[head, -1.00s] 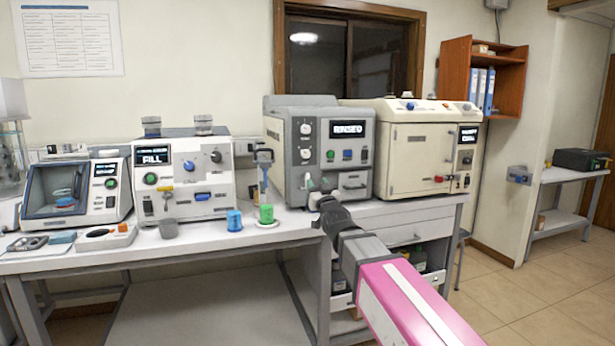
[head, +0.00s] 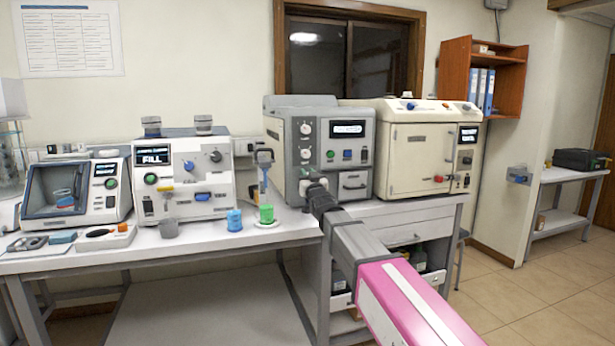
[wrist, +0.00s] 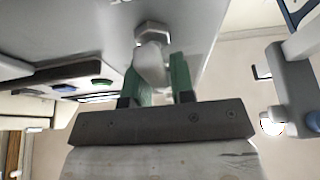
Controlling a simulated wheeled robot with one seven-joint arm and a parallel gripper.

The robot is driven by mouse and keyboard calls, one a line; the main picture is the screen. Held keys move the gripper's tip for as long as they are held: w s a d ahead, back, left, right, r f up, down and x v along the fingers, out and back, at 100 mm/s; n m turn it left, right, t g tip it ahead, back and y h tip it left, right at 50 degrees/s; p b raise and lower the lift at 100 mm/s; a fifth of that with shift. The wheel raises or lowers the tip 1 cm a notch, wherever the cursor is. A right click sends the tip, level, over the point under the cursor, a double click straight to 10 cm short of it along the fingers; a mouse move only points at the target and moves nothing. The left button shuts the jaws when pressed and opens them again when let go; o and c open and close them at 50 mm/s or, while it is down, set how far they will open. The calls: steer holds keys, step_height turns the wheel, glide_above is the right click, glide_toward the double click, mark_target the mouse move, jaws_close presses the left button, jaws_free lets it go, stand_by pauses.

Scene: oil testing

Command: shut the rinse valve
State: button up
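The grey rinse machine (head: 284,150) stands on the bench, its lit display (head: 348,129) showing text too small to read. My gripper (head: 312,185) is at the lower left of its front, and my wrist hides the valve there in the head view. In the wrist view, a pale valve handle (wrist: 151,62) hangs from a hexagonal fitting on the grey panel. The green fingers of my gripper (wrist: 160,80) stand close on both sides of the handle and appear to hold it. Their contact is partly hidden.
A cream cabinet machine (head: 416,160) stands to the right, and a white FILL machine (head: 180,175) to the left. Blue (head: 234,220) and green (head: 266,213) cups stand on the bench left of my arm. The floor at right (head: 530,285) is clear.

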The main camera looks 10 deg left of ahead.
jaws_close()
steer(key=shift+m, duration=0.5)
steer(key=m+h, duration=0.2)
steer(key=m, duration=0.1)
steer(key=m+t+h, duration=0.1)
steer(key=m, duration=0.1)
steer(key=shift+w+d, duration=0.15)
steer(key=shift+d, duration=0.2)
steer(key=shift+w+d+f+m+g+h, duration=0.15)
steer(key=shift+f+m+g+h, duration=0.55)
steer(key=shift+m, duration=2)
steer(key=shift+w+d+m+g+h, duration=0.2)
steer(key=shift+m+h, duration=1.05)
steer(key=shift+m, duration=1.45)
steer(key=shift+d+f+m+g+h, duration=0.35)
steer(key=shift+m+h, duration=0.6)
steer(key=shift+m, duration=1.75)
steer(key=shift+a, duration=0.1)
steer(key=shift+o, duration=2.4)
jaws_free()
